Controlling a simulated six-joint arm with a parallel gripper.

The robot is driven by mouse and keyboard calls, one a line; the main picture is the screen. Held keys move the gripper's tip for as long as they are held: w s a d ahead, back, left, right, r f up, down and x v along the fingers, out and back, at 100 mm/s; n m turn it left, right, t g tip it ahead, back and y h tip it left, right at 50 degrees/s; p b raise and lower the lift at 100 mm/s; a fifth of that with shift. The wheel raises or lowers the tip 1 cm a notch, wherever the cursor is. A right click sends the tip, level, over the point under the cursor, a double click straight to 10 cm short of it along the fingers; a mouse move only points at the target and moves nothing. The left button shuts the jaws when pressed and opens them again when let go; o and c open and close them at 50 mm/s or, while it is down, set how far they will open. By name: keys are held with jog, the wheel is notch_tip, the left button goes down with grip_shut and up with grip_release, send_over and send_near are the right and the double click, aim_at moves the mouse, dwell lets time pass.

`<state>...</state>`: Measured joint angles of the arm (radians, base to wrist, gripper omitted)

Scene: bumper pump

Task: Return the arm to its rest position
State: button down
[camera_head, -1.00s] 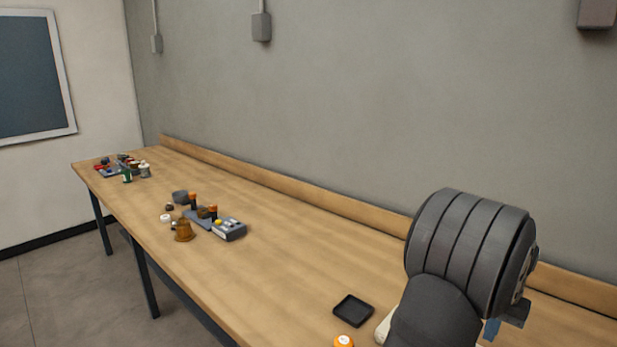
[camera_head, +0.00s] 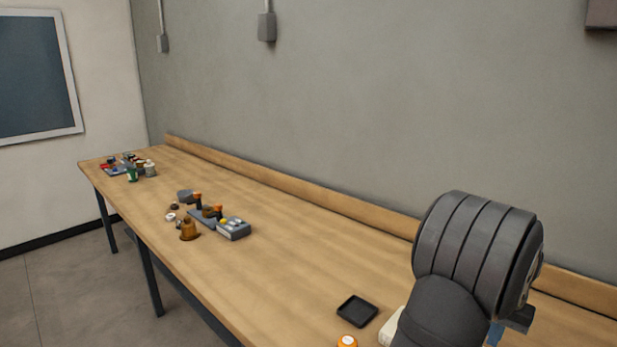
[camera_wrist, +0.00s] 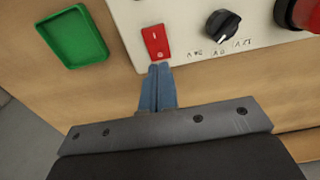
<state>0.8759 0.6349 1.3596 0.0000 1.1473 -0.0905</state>
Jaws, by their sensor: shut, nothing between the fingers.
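My gripper (camera_wrist: 157,88) shows in the wrist view with its two blue fingers closed together and nothing between them. Its tips are just below a red rocker switch (camera_wrist: 156,42) on a pale control panel (camera_wrist: 185,25); I cannot tell whether they touch it. A black selector knob (camera_wrist: 222,23) and a red round button (camera_wrist: 300,12) sit on the same panel to the right. In the head view my dark arm fills the lower right and hides most of the gripper and the panel.
A green tray (camera_wrist: 73,38) lies left of the panel. In the head view, a black tray (camera_head: 357,310) and an orange-and-white round item (camera_head: 347,341) are near the arm. Several small items and a grey box (camera_head: 234,229) stand farther along the wooden bench (camera_head: 270,270). The bench between is clear.

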notch_tip(320, 180, down, 4)
jog(key=shift+r, duration=0.25)
jog(key=shift+r, duration=0.1)
jog(key=s+a+r, duration=0.1)
jog(key=r, duration=0.9)
jog(key=s+a+r+t+h, duration=0.1)
jog(key=s+a+r, duration=0.1)
jog(key=r, duration=0.8)
dwell(0.6)
jog(key=shift+r, duration=0.15)
